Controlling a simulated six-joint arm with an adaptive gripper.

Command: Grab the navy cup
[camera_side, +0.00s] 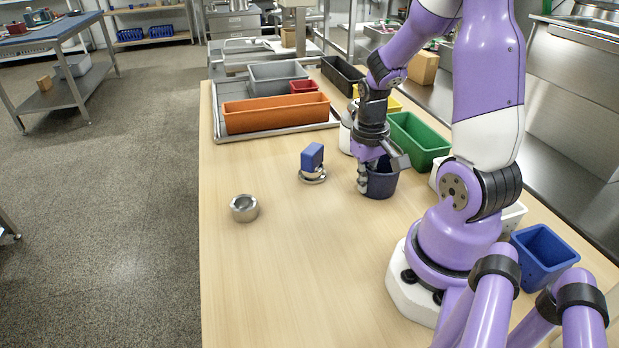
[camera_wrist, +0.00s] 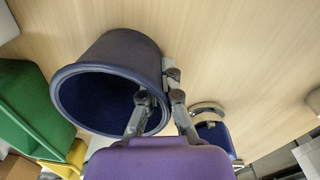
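The navy cup (camera_side: 383,182) stands upright on the wooden table below my gripper (camera_side: 376,174). In the wrist view the cup (camera_wrist: 110,52) shows its round rim and dark inside. My gripper (camera_wrist: 160,98) is at the cup's rim with its fingers apart. One finger reaches over the cup's opening and the other is outside its wall, so the rim lies between them. I cannot tell whether either finger touches the wall. Part of the cup is hidden by the fingers in both views.
A blue block on a round metal piece (camera_side: 312,160) stands left of the cup, with a metal ring (camera_side: 244,208) farther left. A green bin (camera_side: 420,142) is close behind on the right. An orange bin (camera_side: 275,113) sits on a tray. The table's front left is clear.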

